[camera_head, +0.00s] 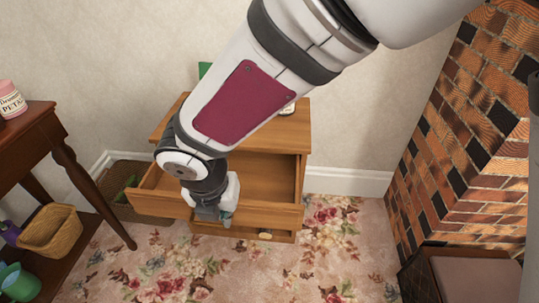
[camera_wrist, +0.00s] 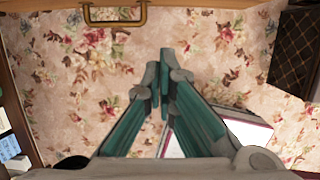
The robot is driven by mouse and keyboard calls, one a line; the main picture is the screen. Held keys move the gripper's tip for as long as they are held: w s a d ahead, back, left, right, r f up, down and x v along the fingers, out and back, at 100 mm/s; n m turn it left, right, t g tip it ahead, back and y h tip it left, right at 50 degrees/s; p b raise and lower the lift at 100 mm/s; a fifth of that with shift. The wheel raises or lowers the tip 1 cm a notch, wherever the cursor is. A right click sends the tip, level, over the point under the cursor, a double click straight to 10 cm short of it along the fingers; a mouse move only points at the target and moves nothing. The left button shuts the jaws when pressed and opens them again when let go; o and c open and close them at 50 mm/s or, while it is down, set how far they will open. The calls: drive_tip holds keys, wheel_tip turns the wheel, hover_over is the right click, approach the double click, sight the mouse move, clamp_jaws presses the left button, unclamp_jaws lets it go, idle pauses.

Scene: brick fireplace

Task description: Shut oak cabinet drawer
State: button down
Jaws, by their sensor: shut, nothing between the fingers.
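The oak cabinet (camera_head: 295,135) stands against the wall in the head view, partly hidden behind my arm. Its upper drawer (camera_head: 270,213) is pulled out, and its inside shows empty where visible. My gripper (camera_head: 225,217) is at the outer side of the drawer front, left of its middle in the picture, pointing down. I cannot tell whether it touches the front. In the wrist view the closed fingertips (camera_wrist: 165,60) meet over the carpet with nothing between them. A brass handle (camera_wrist: 115,14) on a wooden front shows at the top edge there.
A dark wooden table (camera_head: 35,125) with a jar (camera_head: 11,100) stands at the left, with a wicker basket (camera_head: 52,231) on its lower shelf. The brick fireplace (camera_head: 470,130) is at the right. Floral carpet (camera_head: 335,255) lies clear in front of the cabinet.

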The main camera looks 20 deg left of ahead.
drive_tip(key=w+a+f+b, duration=0.1)
drive_tip(key=w+f+b, duration=0.4)
drive_tip(key=f, duration=0.3)
drive_tip(key=shift+w+a+f, duration=0.2)
drive_tip(key=shift+w+f, duration=0.1)
drive_tip(key=shift+w, duration=0.25)
